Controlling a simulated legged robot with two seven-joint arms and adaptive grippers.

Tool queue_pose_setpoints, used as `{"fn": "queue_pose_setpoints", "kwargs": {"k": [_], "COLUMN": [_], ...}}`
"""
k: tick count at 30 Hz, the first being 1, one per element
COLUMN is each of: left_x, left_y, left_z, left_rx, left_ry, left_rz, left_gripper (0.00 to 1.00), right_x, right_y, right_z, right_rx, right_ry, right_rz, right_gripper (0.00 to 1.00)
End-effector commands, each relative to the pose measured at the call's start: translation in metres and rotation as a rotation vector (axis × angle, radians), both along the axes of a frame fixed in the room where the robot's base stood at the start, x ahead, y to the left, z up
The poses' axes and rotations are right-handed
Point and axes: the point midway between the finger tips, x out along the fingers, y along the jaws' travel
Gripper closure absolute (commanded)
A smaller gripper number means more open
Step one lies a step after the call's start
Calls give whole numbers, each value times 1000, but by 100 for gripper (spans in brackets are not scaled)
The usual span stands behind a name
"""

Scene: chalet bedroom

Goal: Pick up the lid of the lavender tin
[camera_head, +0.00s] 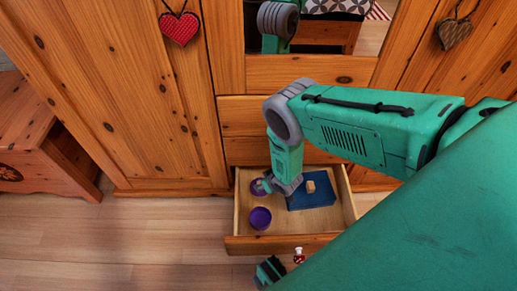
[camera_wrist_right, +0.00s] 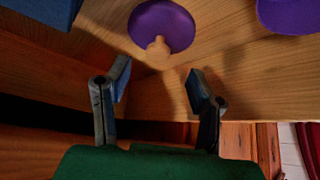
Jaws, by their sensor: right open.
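The round purple lid (camera_head: 257,189) lies on the floor of the open drawer, partly hidden by my right gripper (camera_head: 265,185). In the right wrist view the lid (camera_wrist_right: 163,20) is near the top centre, with a pale wooden knob (camera_wrist_right: 158,50) on it. My right gripper (camera_wrist_right: 158,82) is open and empty; its fingers are apart, and the lid and knob appear above the gap between the fingertips. I cannot tell exactly how far they are from it. The purple tin (camera_head: 260,218) stands beside the lid, nearer the drawer front; part of it shows at top right in the wrist view (camera_wrist_right: 288,14).
The wooden drawer (camera_head: 290,241) is pulled out from the wardrobe. A dark blue book (camera_head: 325,194) with a small wooden block (camera_head: 310,187) on it lies to the right of the lid. A small red-and-white object (camera_head: 299,256) is at the drawer front. Drawer walls surround the gripper.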

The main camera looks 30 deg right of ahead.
Motion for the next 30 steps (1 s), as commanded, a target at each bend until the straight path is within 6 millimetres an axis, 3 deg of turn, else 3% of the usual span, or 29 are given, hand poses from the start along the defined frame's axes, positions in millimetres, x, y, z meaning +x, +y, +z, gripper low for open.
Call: {"fn": "queue_pose_setpoints", "kwargs": {"k": [12,22,23,26,30], "left_x": [0,0,0,0,0], "left_y": [-1,-1,-1,-1,-1], "left_z": [-36,-37,-37,-37,-37], "left_rx": [-1,0,0,0,0], "left_ry": [0,-1,0,-1,-1], "left_rz": [-1,0,0,-1,-1], "left_gripper": [100,100,100,100,100], "right_x": [26,31,31,31,30], "right_y": [3,4,4,3,3], "right_z": [-43,-45,-45,-46,-46], "right_rx": [2,1,2,2,4], "right_ry": [0,1,1,1,2], "right_rz": [-1,-2,-1,-2,-2], "right_gripper": [51,51,58,93,96]}}
